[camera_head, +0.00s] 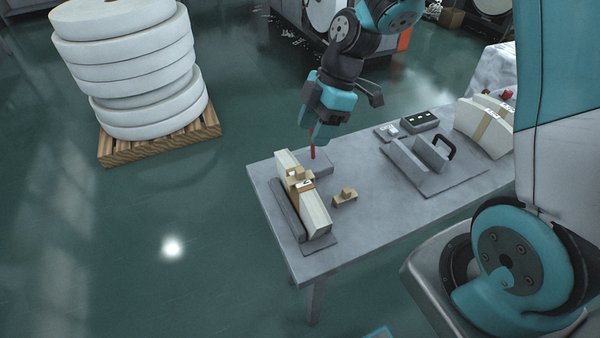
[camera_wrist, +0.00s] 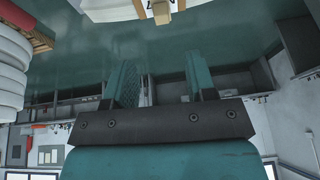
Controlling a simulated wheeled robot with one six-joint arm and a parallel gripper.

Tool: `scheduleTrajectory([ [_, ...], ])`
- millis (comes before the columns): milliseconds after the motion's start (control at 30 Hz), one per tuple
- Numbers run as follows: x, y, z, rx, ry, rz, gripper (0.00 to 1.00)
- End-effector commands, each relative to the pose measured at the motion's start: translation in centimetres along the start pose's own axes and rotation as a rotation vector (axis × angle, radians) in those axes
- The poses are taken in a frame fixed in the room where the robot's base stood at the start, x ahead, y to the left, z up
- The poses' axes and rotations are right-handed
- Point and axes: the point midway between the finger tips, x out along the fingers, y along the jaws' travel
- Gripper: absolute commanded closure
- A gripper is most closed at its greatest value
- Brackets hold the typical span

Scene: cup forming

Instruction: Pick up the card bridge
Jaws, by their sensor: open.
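Two small tan pieces with a raised knob could be the card bridge; I cannot tell which. One tan piece (camera_head: 345,197) lies on the table to the right of the pale card stack (camera_head: 318,215). The other tan piece (camera_head: 299,175) sits across that stack, beside a white label. Part of a tan piece with a label shows at the top of the wrist view (camera_wrist: 161,12). My gripper (camera_head: 308,138) is above the table's far side, behind the stack, apart from both pieces. Its fingers are spread and empty in the wrist view (camera_wrist: 161,82).
A red upright item (camera_head: 313,150) stands just below my gripper, by a grey block (camera_head: 318,164). A grey fixture with a black handle (camera_head: 436,150) is to the right. The table (camera_head: 375,215) is bare at front centre.

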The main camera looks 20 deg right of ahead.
Motion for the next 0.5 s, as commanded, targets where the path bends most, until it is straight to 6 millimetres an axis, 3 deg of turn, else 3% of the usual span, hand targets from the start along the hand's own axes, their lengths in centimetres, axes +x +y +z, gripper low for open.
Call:
scheduleTrajectory([
  [200,3.8,-0.1,-0.1,0.001,0.000,-0.004,0.49],
  [500,6.3,-0.3,0.3,0.003,0.000,-0.005,0.49],
])
